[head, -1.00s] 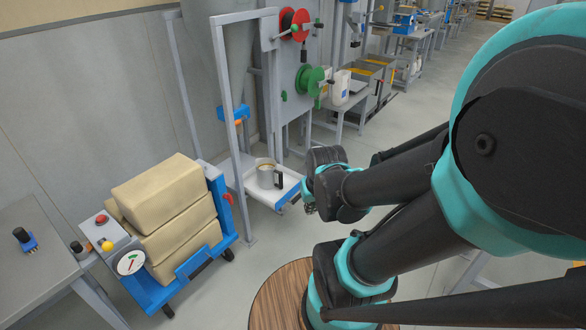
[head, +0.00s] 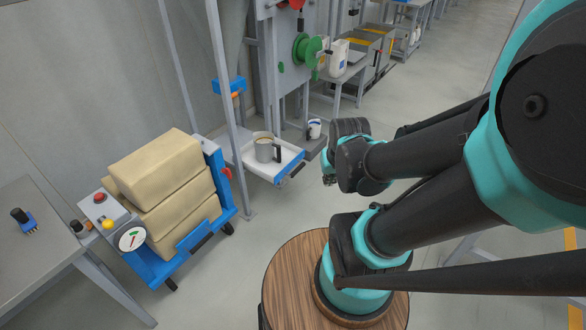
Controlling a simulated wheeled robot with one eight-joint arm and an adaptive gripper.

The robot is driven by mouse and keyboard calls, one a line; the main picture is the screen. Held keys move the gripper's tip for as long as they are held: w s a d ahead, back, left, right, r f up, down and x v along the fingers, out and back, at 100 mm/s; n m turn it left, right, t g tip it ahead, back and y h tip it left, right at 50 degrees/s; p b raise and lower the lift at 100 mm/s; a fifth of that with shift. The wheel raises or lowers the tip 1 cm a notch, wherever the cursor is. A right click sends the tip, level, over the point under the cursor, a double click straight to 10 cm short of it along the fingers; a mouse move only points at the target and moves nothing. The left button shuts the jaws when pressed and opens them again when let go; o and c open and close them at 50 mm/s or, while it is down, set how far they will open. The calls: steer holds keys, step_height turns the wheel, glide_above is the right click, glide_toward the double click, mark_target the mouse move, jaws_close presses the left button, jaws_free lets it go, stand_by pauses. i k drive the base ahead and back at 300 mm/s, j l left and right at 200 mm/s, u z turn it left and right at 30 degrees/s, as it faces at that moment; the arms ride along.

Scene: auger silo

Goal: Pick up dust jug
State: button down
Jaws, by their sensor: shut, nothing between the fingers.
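A grey metal jug (head: 264,148) with a dark handle on its right side stands upright on a white tray (head: 284,166) with a blue front edge; I take it to be the dust jug. Brownish contents show at its mouth. My gripper (head: 328,181) is to the right of the tray, apart from the jug, shut and empty. Its fingers are small and mostly hidden behind my wrist.
A grey upright post (head: 227,110) stands just left of the tray. A blue cart (head: 155,290) with stacked tan blocks (head: 160,180) is at left. Open floor lies in front.

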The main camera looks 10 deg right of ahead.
mark_target(264, 141)
steer(key=u, duration=2.25)
steer(key=z, duration=2.05)
steer(key=i+l+u, duration=0.1)
steer(key=i, duration=0.2)
steer(key=i+l, duration=0.25)
steer(key=i+u, duration=0.05)
steer(key=i, duration=0.05)
